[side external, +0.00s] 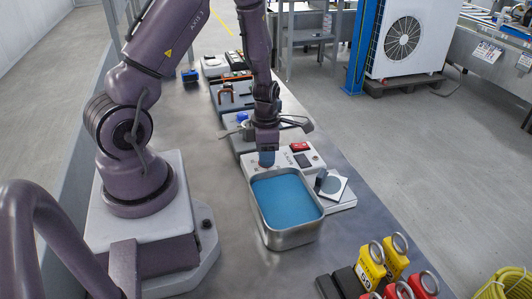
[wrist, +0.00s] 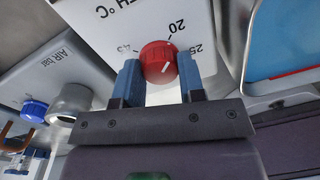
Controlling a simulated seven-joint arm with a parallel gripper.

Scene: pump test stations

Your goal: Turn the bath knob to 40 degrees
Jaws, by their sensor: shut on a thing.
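The red bath knob (wrist: 158,62) sits between the two blue fingers of my gripper (wrist: 158,84) in the wrist view. The fingers are shut on it from both sides. A short white pointer line shows on the knob's face; I cannot tell exactly which scale value it marks. The white panel (wrist: 110,40) carries an upside-down "°C" label and scale marks, with 20 and 25 readable near the knob. In the side view my gripper (side external: 267,158) reaches down at the panel behind the water bath (side external: 290,241), and the knob is hidden there.
An "AIR bar" box (wrist: 40,75) with a blue knob (wrist: 35,110) stands close by in the wrist view. In the side view, a red display (side external: 299,147) is on the bath panel. Yellow and red tagged items (side external: 371,262) stand at the front right. Bare table lies left of the bath.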

